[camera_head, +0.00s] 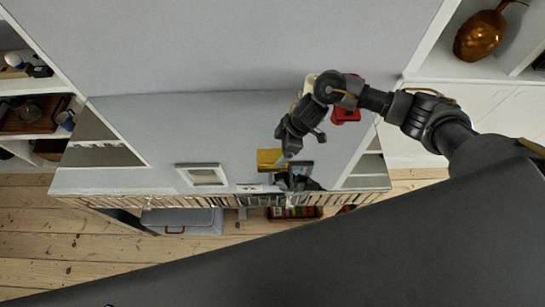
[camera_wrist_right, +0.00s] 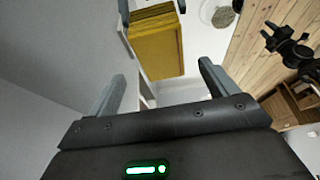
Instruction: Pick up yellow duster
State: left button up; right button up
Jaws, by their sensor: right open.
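The yellow duster (camera_head: 269,158) lies on the pale grey shelf near its front edge in the head view. In the right wrist view it appears as a yellow block of stacked layers (camera_wrist_right: 157,45), beyond the fingertips. My right gripper (camera_head: 284,161) reaches down beside the duster, partly overlapping its right side in the head view. In the right wrist view the two fingers (camera_wrist_right: 161,80) are spread apart with nothing between them, and the duster shows past the gap. I cannot tell whether a finger touches it. My left gripper does not show.
A white-framed item (camera_head: 203,175) stands left of the duster. A red object (camera_head: 346,113) is partly behind my right arm. A copper-coloured vase (camera_head: 479,36) sits in the right shelf. Stocked shelves (camera_head: 34,115) stand at left. Floorboards (camera_head: 40,240) are open at lower left.

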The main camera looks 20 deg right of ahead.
aim_at(274, 156)
jog(key=p+x, duration=0.1)
jog(key=x, duration=0.3)
jog(key=shift+s, duration=0.15)
jog(key=shift+a+f, duration=0.25)
jog(key=shift+f, duration=0.3)
jog(key=shift+f, duration=0.2)
jog(key=c, duration=1.1)
jog(key=shift+o, duration=0.2)
jog(key=shift+r, duration=0.1)
